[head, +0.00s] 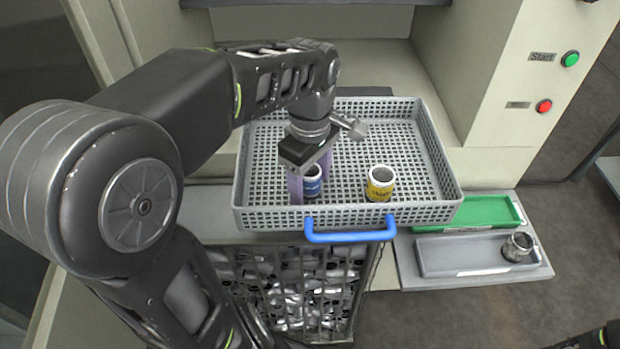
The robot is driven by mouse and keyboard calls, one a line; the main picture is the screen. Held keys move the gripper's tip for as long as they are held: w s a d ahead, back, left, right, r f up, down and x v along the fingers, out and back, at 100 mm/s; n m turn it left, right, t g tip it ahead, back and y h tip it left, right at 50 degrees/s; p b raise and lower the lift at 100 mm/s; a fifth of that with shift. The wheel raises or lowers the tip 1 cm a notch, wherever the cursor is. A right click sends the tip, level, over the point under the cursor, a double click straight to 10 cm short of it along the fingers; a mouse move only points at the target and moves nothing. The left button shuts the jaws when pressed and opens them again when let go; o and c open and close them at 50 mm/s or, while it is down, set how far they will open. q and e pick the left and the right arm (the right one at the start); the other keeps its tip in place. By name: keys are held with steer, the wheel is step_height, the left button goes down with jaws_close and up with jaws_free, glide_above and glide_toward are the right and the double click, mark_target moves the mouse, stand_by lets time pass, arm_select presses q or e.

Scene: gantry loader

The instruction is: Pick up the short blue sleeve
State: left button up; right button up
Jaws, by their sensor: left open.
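The short blue sleeve (313,182) stands upright in the grey perforated basket (438,172), near its front wall. My left gripper (310,182) points down over it, its purple fingers apart on either side of the sleeve. The fingers partly hide the sleeve, and I cannot tell whether they touch it. A yellow sleeve (380,184) stands upright in the same basket to the right. My right gripper is not seen; only a dark piece of my right arm shows at the bottom right corner.
The basket has a blue handle (350,236) at its front. Right of it lie a green tray (470,214) and a grey tray (455,256) with a metal part (517,247). A wire bin (300,290) of metal parts stands below. Green and red buttons are at upper right.

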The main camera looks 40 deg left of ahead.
arm_select(q)
steer(key=shift+c, duration=0.4)
jaws_close()
stand_by(0.4)
